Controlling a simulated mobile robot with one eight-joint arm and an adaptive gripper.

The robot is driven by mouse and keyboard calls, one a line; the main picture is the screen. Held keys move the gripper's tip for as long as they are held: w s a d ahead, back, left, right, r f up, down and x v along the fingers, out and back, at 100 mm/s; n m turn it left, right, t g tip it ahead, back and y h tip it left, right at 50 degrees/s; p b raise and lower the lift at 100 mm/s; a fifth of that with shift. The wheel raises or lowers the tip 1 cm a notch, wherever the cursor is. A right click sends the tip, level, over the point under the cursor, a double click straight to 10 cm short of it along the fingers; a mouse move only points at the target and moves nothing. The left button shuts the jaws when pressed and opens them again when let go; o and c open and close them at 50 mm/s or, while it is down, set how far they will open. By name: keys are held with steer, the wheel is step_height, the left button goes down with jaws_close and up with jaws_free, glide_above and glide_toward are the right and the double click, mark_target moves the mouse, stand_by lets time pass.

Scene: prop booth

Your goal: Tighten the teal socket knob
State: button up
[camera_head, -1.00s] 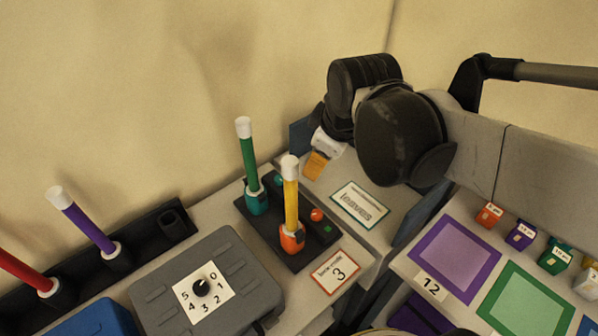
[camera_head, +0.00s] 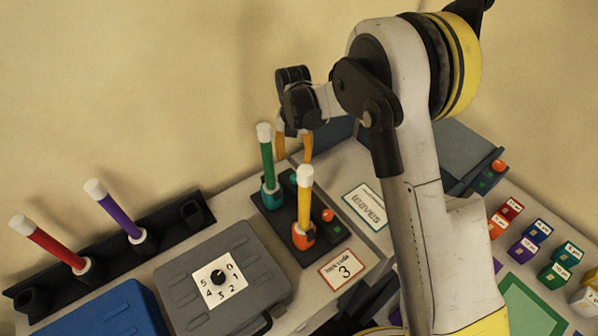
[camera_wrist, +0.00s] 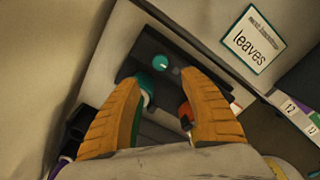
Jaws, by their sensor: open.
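The teal knob (camera_head: 293,179) sits on the black base plate beside the teal socket (camera_head: 270,195), which holds an upright green stick (camera_head: 266,155). In the wrist view the teal knob (camera_wrist: 160,62) shows a small white mark, just beyond and between my fingertips. Whether a finger touches the stick I cannot tell.
A yellow stick (camera_head: 305,195) stands in the orange socket (camera_head: 303,237), with an orange knob (camera_head: 327,215) beside it. A grey dial box (camera_head: 222,277) and a black rack (camera_head: 170,235) with red and purple sticks are at left. The "leaves" card (camera_head: 364,207) lies at right.

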mark_target(295, 178)
step_height(295, 178, down, 11)
steer(key=shift+r+b, duration=0.15)
steer(key=shift+b, duration=0.8)
jaws_close()
